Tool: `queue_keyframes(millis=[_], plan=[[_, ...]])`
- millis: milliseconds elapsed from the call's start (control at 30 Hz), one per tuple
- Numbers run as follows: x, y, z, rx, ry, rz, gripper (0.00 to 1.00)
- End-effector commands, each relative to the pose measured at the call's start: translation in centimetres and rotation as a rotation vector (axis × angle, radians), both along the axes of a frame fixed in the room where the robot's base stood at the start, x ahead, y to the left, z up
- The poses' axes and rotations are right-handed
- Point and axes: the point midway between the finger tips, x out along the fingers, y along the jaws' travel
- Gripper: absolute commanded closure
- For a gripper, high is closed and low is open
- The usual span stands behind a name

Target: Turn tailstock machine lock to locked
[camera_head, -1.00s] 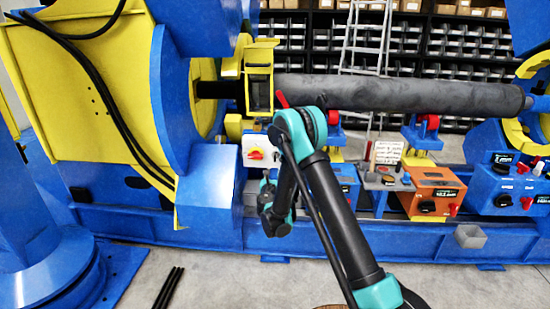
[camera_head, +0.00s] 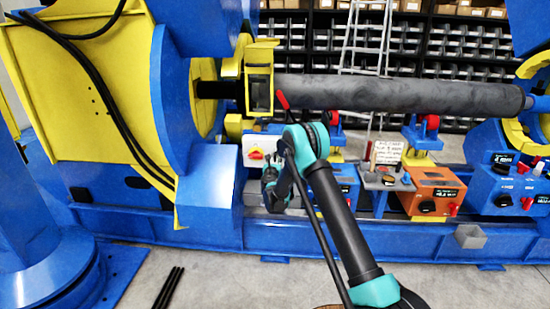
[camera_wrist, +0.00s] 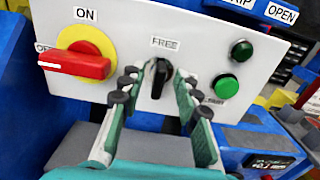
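A black rotary knob (camera_wrist: 156,75) sits on a white panel (camera_wrist: 205,62) in the wrist view, under a label reading FREE. Its pointer is about upright, towards that label. No LOCKED label shows, and no readable word names the tailstock. My gripper (camera_wrist: 158,88) is open, with one finger on each side of the knob. I cannot tell whether the fingers touch it. In the head view the panel (camera_head: 256,146) is on the blue machine, and my gripper (camera_head: 268,172) is in front of it; the knob is not distinguishable there.
Left of the knob is a red switch (camera_wrist: 75,64) on a yellow disc, marked ON. Right of it are green buttons (camera_wrist: 225,86). A blue control box (camera_wrist: 265,150) stands lower right. In the head view a long dark roller (camera_head: 400,95) spans above my arm.

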Motion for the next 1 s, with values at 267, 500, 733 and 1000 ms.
queue_keyframes(millis=[267, 500, 733, 1000], plan=[[2.5, -0.1, 0.0, 0.000, 0.000, -0.001, 0.68], [2.7, -0.1, 0.0, 0.000, 0.000, 0.000, 0.68], [2.7, -0.1, 0.0, 0.000, 0.000, 0.000, 0.88], [2.7, -0.1, 0.0, 0.000, 0.000, 0.000, 1.00]])
